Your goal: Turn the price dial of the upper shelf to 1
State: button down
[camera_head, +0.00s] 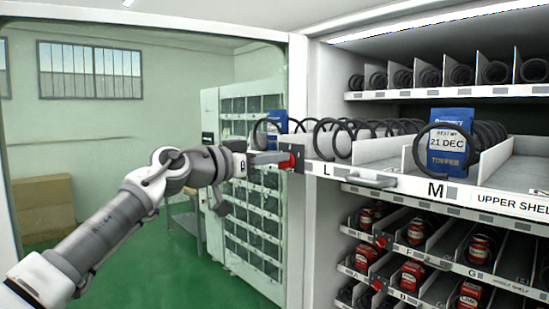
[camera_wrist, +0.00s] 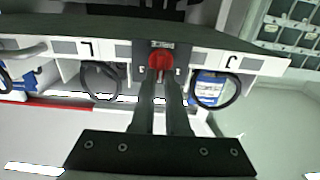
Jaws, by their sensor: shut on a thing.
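The red price dial (camera_head: 287,160) is at the left front end of the pulled-out upper shelf (camera_head: 410,184), on a dark plate. In the wrist view, which looks upside down, the dial (camera_wrist: 160,60) sits between two shelf labels. My gripper (camera_head: 268,158) reaches it from the left. Its two fingers (camera_wrist: 161,82) are shut on the dial, one on each side. A small plate with tiny marks lies by the dial, but I cannot read its number or the dial's setting.
The upper shelf carries black coils and a blue toffee bag (camera_head: 452,142). Another blue bag (camera_head: 272,130) stands near the dial. Lower shelves hold red jars (camera_head: 415,232) and red dials (camera_head: 381,241). A white cabinet (camera_head: 248,200) stands behind; green floor is open at left.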

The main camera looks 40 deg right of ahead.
jog(key=shift+n+b, duration=0.3)
jog(key=shift+w+f+n+b, duration=0.15)
jog(key=shift+n+b, duration=0.4)
jog(key=shift+n, duration=1.3)
jog(key=shift+w+f+n+b, duration=0.15)
jog(key=shift+n+b, duration=0.35)
jog(key=shift+n, duration=1.4)
jog(key=shift+w+f+n+b, duration=0.15)
jog(key=shift+n+b, duration=0.4)
jog(key=shift+n, duration=1.3)
jog(key=shift+r, duration=0.1)
jog(key=c, duration=0.9)
grip_release()
jog(key=shift+a, duration=0.1)
